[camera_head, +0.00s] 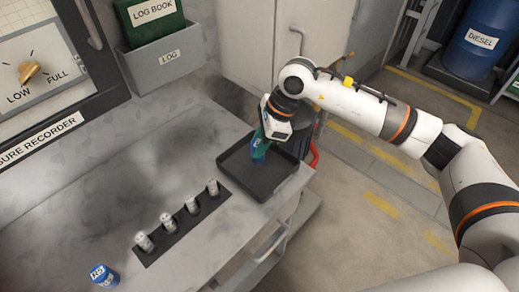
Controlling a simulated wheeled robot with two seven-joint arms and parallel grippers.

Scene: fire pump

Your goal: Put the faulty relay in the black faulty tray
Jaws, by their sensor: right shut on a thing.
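The black tray (262,187) lies on the right end of the grey bench top. My right gripper (262,144) reaches in from the right and points down over the far edge of the tray. It is shut on a blue-green relay (259,151), whose lower end hangs over the tray. I cannot tell whether the relay touches the tray floor. Another blue relay (104,276) stands on the bench at the lower left, with a white label on top. My left gripper is not in view.
Several small white cylinders (167,219) stand in a row on a dark strip (182,231) left of the tray. A grey log holder (165,60) with a green log book (152,17) stands at the back. The middle of the bench is clear.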

